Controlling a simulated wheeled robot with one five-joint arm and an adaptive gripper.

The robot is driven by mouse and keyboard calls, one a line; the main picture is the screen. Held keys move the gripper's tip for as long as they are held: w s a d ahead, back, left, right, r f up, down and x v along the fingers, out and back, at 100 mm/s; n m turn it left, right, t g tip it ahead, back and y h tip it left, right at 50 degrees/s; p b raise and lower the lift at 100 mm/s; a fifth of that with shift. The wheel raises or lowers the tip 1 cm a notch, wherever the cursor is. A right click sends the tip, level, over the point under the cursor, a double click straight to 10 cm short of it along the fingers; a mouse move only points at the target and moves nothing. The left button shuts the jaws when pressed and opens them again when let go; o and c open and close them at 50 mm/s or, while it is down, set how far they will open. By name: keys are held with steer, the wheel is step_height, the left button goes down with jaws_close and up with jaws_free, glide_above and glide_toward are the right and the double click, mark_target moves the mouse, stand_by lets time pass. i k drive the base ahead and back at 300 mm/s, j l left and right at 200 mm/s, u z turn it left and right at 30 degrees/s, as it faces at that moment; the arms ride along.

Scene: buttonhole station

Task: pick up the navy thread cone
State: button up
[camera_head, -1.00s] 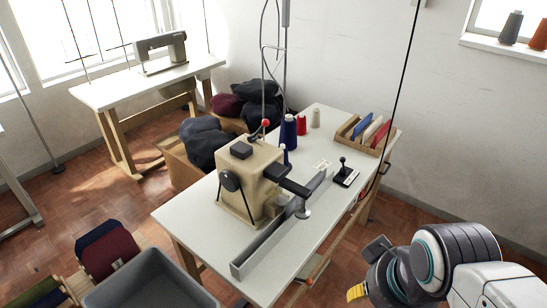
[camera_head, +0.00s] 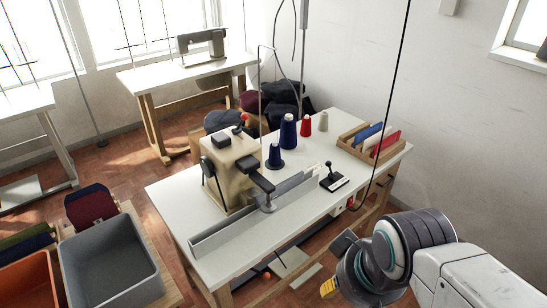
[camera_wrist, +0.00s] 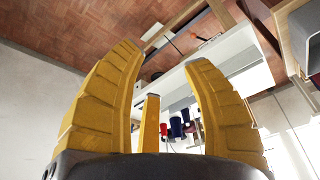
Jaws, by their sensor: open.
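A tall navy thread cone (camera_head: 288,132) stands upright on the white table (camera_head: 172,192), behind the beige machine. A smaller dark navy spool (camera_head: 275,157) stands in front of it, close to the machine. A navy cone (camera_wrist: 176,126) also shows small between my fingers in the wrist view. My gripper (camera_wrist: 163,54) is open and empty, its yellow fingers spread. In the head view, my gripper (camera_head: 328,288) is low at the front right, off the table's right side and well apart from the cones.
A red cone (camera_head: 306,126) and a beige cone (camera_head: 323,122) stand right of the tall navy one. The beige buttonhole machine (camera_head: 230,170) and a long grey rail (camera_head: 230,225) fill the table's front. A wooden tray (camera_head: 350,140) and a black lever (camera_head: 333,180) stand at right.

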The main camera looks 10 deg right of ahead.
mark_target(275, 155)
steer(key=i+l+u, duration=0.65)
steer(key=i+l, duration=0.25)
steer(key=i+l+u, duration=0.35)
steer(key=l, duration=0.3)
